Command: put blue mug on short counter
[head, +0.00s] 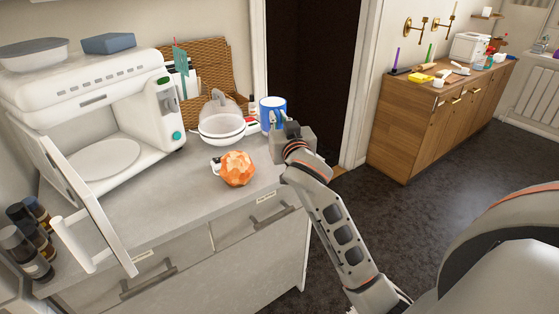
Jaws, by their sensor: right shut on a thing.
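The blue mug (270,108), with a white rim, is at the right end of the grey counter (185,215), near its back corner. My right gripper (276,128) is at the mug's near side and shut on it. The gripper's own body hides the fingertips and part of the mug's lower side. I cannot tell whether the mug's base touches the counter. My left gripper is out of view.
A white microwave (95,110) stands with its door open. An orange faceted object (238,169), a glass-lidded bowl (221,122) and a wicker basket (205,65) are near the mug. A wooden counter (415,120) with several items stands across the dark floor.

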